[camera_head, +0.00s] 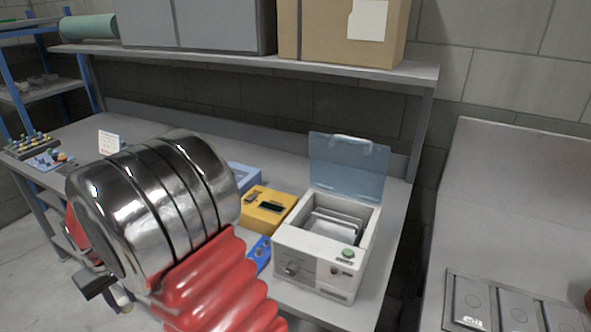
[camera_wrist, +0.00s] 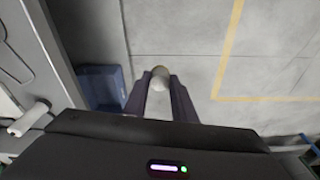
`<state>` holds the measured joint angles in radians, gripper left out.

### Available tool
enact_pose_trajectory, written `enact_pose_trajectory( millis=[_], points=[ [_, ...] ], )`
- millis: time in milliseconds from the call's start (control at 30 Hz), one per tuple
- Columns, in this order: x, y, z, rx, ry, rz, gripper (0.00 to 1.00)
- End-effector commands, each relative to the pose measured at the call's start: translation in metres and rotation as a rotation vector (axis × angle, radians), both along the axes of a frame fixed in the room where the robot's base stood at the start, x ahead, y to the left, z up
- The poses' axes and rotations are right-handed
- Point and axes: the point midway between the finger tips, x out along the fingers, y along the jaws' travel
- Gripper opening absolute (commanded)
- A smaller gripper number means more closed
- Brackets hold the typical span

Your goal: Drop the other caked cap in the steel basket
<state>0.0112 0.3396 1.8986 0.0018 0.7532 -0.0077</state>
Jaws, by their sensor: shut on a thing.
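My gripper (camera_wrist: 160,88) is shut on a small pale, round-ended piece, the cap (camera_wrist: 160,76), held at the fingertips above the grey floor. In the head view my gripper (camera_head: 118,292) is at the lower left, partly hidden by my red and chrome arm, with a pale bit of the cap (camera_head: 124,303) below it. The white box-shaped machine (camera_head: 316,268) on the bench has its clear blue lid raised. A grey metal piece, seemingly the steel basket (camera_head: 336,226), sits inside its opening; its inside is hard to make out. My gripper is well left of it.
A yellow device (camera_head: 266,207) and blue items stand left of the machine. A shelf (camera_head: 250,62) with boxes runs above the bench. In the wrist view a blue bin (camera_wrist: 102,86) stands on the floor beside the bench edge. Panels (camera_head: 510,310) lie at right.

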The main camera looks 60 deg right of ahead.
Motion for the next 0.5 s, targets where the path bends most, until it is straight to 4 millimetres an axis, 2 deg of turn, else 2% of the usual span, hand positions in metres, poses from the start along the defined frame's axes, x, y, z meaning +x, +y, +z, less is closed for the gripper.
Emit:
enact_pose_trajectory(
  millis=[333, 433, 500],
  points=[
    [0.0, 0.0, 0.001, 0.0, 0.0, 0.0, 0.03],
    [0.001, -0.01, 0.004, 0.0, -0.001, -0.023, 0.03],
    [0.002, -0.024, 0.009, 0.0, -0.002, -0.054, 0.03]
  ],
)
